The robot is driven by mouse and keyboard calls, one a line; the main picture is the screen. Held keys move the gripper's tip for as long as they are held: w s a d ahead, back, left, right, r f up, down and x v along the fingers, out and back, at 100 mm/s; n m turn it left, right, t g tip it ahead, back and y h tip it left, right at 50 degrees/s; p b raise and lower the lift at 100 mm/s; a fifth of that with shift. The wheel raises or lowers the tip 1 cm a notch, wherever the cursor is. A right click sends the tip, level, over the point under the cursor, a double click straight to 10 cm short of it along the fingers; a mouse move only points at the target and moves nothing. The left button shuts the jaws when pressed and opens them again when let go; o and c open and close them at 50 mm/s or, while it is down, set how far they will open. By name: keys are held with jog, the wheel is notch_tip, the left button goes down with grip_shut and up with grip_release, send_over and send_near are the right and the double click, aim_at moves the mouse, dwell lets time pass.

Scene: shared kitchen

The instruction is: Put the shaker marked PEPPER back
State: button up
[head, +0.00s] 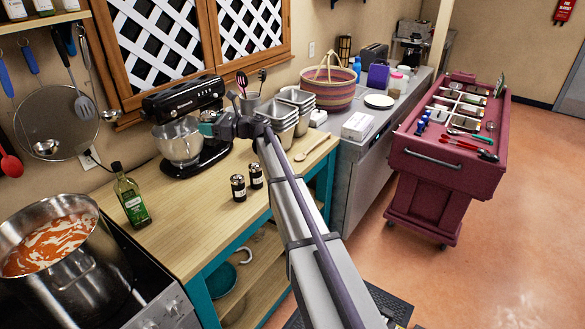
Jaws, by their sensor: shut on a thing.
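Two small dark shakers with pale labels stand upright side by side on the wooden counter (180,232): a left shaker (238,188) and a right shaker (256,176). Their labels are too small to read, so I cannot tell whether either says PEPPER. My gripper (217,124) is up and back from them, in front of the stand mixer (183,98), beside its steel bowl. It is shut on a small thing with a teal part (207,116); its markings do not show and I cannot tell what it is. My wrist partly hides this area.
Steel pans (287,117) and a wooden spoon (314,147) lie right of my arm. An oil bottle (131,198) stands left, near a pot of red soup (62,250). A red cart (450,165) stands at the right. The counter around the shakers is clear.

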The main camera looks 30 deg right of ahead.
jog(key=w+d+f+m+t+h+b, duration=0.45)
jog(key=d+f+h+b, duration=0.35)
jog(key=d, duration=0.4)
jog(key=w+d+f+m+t+h+b, duration=0.3)
jog(key=d+f+m+h+b, duration=0.35)
jog(key=d, duration=0.65)
jog(key=shift+n+g+y, duration=0.25)
jog(key=shift+n+y, duration=0.5)
jog(key=shift+n, duration=0.05)
jog(key=f+b, duration=0.3)
jog(key=f, duration=0.1)
jog(key=f+b, duration=0.8)
jog(key=f, duration=0.1)
jog(key=shift+w+a, duration=0.1)
jog(key=shift+a, duration=0.2)
jog(key=shift+r, duration=0.3)
jog(key=shift+f, duration=0.3)
jog(key=o, duration=1.1)
jog(key=shift+r, duration=0.1)
